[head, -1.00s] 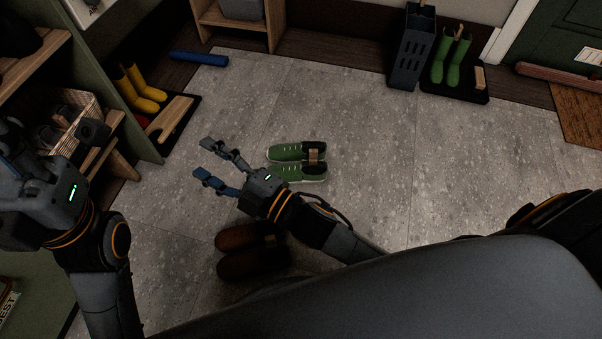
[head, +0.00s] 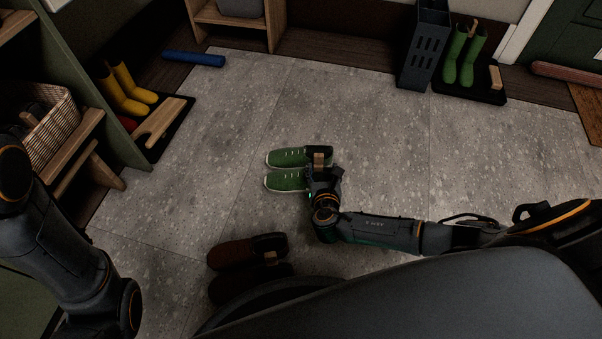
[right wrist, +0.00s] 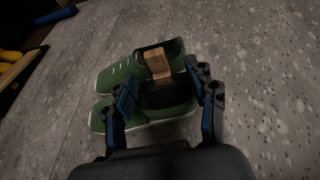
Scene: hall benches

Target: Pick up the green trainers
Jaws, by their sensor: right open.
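The green trainers (head: 287,179) stand side by side on the floor, toes to the left, with a light brown tag or block (head: 319,160) between them at the heel end. They also show in the right wrist view (right wrist: 119,75). My right gripper (head: 318,177) is over the heel end and hides part of the nearer shoe. In the right wrist view my right gripper (right wrist: 160,78) is open, its two blue-black fingers on either side of the nearer shoe's heel opening. I cannot tell whether they touch it. My left arm shows at the left edge; its gripper is out of view.
Brown shoes (head: 247,252) lie on the floor nearer me. Yellow boots (head: 126,91) stand on a tray at the left by the bench. Green boots (head: 462,58) stand on a black tray at the back right. The floor around the trainers is mostly clear.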

